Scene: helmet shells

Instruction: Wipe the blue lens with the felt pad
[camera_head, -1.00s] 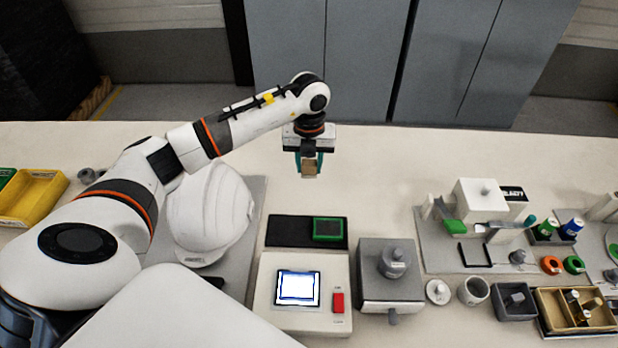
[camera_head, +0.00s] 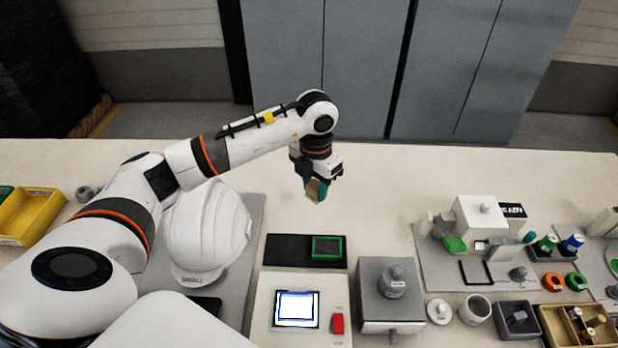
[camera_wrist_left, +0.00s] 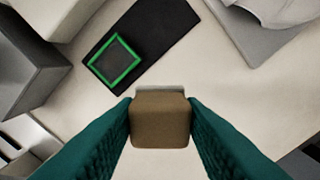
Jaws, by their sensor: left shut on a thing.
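My left gripper (camera_head: 316,190) is over the back middle of the table, pointing down. Its teal fingers are shut on a brown block with a pale lower layer, which looks like the felt pad (camera_wrist_left: 160,120). The pad is held clear of the table, behind the black mat (camera_head: 290,250). I cannot make out a blue lens for certain in either view. A blue-topped bottle (camera_head: 572,243) stands at the right. My right gripper is not in view.
A green-framed square (camera_head: 327,247) lies on the black mat; it also shows in the left wrist view (camera_wrist_left: 117,61). A white helmet (camera_head: 205,230) stands left. The table's back middle is clear.

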